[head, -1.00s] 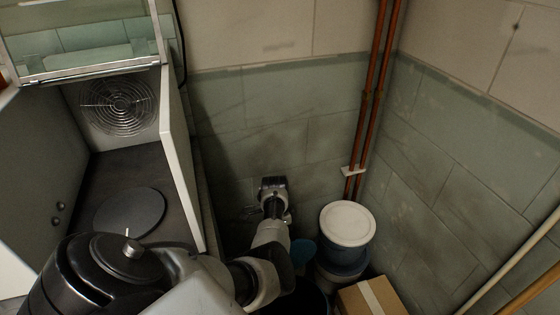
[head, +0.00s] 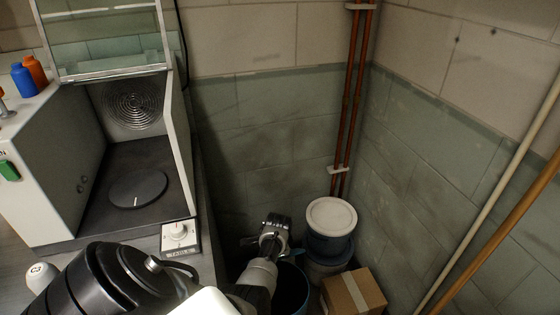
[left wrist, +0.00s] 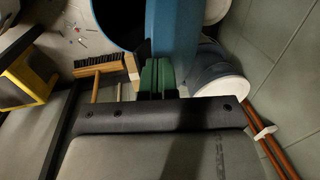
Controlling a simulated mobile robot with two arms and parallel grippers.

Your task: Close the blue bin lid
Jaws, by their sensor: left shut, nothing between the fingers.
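The blue bin (head: 305,287) stands on the floor at the lower middle of the head view, with a dark open mouth partly behind my left arm. My left gripper (head: 275,222) is above and beside its rim. In the left wrist view, its green fingertips (left wrist: 156,76) are together and hold nothing. A blue surface (left wrist: 172,35) lies just beyond the fingertips, beside a dark round opening (left wrist: 115,14). I cannot tell whether this surface is the raised lid or the bin wall, nor whether the fingers touch it. No lid shows clearly in the head view. My right gripper is not in view.
A white-lidded bucket stack (head: 331,217) and a cardboard box (head: 352,292) stand to the right of the bin. Pipes (head: 352,100) run down the corner. The bench cabinet (head: 140,150) is at the left. A brush (left wrist: 98,66) lies on the floor.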

